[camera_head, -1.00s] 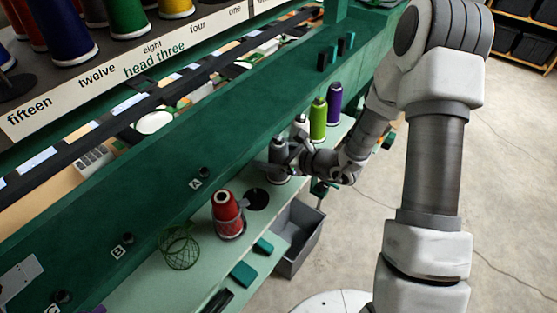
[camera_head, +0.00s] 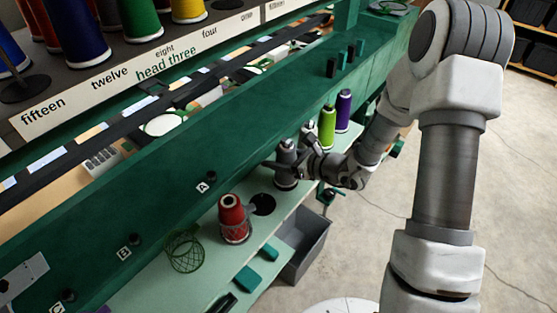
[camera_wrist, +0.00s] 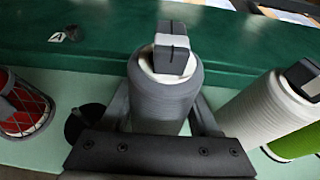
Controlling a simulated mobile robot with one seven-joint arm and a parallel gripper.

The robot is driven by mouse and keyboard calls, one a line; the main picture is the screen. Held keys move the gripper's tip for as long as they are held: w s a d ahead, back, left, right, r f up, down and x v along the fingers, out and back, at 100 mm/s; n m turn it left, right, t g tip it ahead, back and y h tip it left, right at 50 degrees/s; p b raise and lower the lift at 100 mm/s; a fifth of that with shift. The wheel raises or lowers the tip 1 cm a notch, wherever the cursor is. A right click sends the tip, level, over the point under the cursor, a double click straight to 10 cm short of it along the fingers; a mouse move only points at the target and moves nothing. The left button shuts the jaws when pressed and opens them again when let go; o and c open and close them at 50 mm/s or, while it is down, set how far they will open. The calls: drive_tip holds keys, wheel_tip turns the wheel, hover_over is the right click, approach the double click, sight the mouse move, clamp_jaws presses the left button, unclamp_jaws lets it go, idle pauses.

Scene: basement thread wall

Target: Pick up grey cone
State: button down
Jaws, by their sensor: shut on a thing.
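The grey cone (camera_head: 286,168) of thread stands upright on the pale green shelf, in front of the dark green beam. My gripper (camera_head: 287,160) is shut around its body from the shelf's front side. In the wrist view the grey cone (camera_wrist: 165,95) fills the middle, with one finger of my gripper (camera_wrist: 163,110) along each side. A pale tube and a dark grey block-like piece show at its top. Its base is hidden behind the gripper's dark crosspiece, so I cannot tell whether it touches the shelf.
A pale grey cone (camera_wrist: 255,110) stands close on the right, with a green cone (camera_head: 327,127) and a purple cone (camera_head: 343,110) beyond. A red cone (camera_head: 234,218) and a wire basket (camera_head: 185,251) stand left. A grey bin (camera_head: 306,243) sits below the shelf.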

drive_tip(key=shift+r, duration=1.55)
drive_tip(key=s+d+r, duration=0.1)
drive_tip(key=d+r, duration=0.6)
drive_tip(key=d, duration=0.4)
drive_tip(key=shift+d, duration=0.35)
drive_tip(key=shift+f, duration=0.1)
